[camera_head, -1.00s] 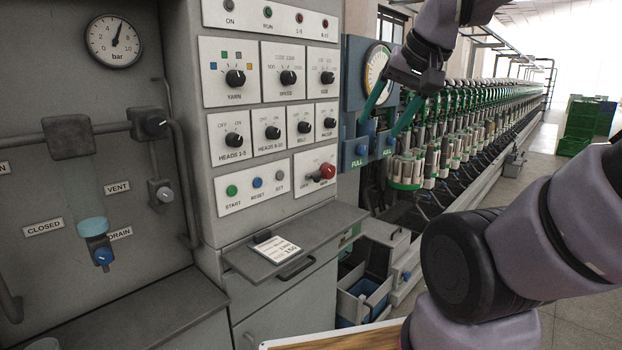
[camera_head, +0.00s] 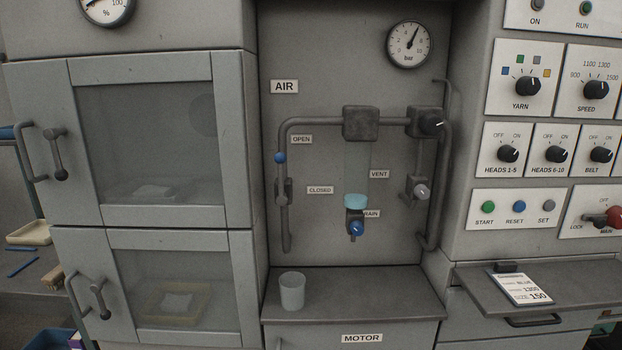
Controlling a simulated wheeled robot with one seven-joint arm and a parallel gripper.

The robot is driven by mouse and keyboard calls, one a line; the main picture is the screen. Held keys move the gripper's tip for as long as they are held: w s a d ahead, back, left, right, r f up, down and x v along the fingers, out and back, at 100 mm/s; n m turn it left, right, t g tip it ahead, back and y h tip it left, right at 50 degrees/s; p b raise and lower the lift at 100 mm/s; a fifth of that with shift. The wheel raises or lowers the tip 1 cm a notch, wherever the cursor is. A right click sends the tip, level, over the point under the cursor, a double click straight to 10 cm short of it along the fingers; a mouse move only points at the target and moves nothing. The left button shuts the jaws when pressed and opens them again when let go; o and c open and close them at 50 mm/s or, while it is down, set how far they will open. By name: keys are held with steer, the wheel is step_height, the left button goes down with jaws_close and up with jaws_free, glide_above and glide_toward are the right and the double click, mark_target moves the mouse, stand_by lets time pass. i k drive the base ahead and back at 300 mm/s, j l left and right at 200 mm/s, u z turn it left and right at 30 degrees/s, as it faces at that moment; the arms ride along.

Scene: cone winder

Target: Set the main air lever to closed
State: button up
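The main air lever (camera_head: 280,158) is on the left pipe of the AIR panel in the head view. It has a blue ball end and points up from a valve body (camera_head: 284,191), with its ball just below and left of the OPEN label (camera_head: 301,139). The CLOSED label (camera_head: 319,190) is to the right of the valve body. My gripper is not in view, so its state cannot be seen.
A pressure gauge (camera_head: 409,44) is at the panel's upper right. A blue DRAIN knob (camera_head: 356,229) sits below a filter bowl. A grey cup (camera_head: 292,291) stands on the ledge (camera_head: 390,296) below. A glazed cabinet (camera_head: 150,150) is left, the switch panel (camera_head: 522,77) right.

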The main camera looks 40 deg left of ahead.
mark_target(280, 157)
steer(key=u, duration=1.85)
steer(key=i+j, duration=0.15)
steer(key=z, duration=0.05)
